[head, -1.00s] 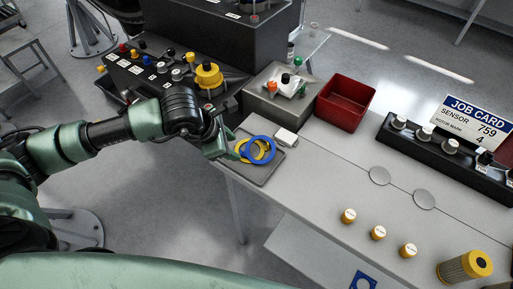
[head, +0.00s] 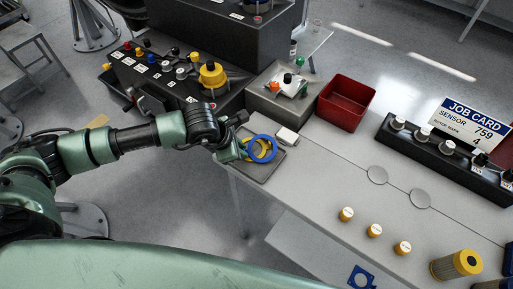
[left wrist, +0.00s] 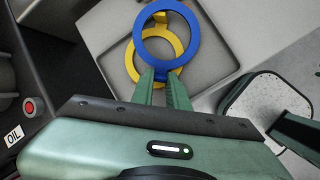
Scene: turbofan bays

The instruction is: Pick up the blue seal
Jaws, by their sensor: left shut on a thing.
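The blue seal (head: 263,160) is a flat ring over the grey tray (head: 262,178) at the table's left end. It also shows in the left wrist view (left wrist: 138,40). My left gripper (head: 243,149) reaches in from the left. In the left wrist view its fingers (left wrist: 166,78) are shut on the near edge of the blue seal. My right gripper is not in view.
A grey box with knobs (head: 262,105) and a red bin (head: 346,102) stand farther back. A black control panel (head: 160,80) lies beyond my left arm. The table's middle is mostly clear.

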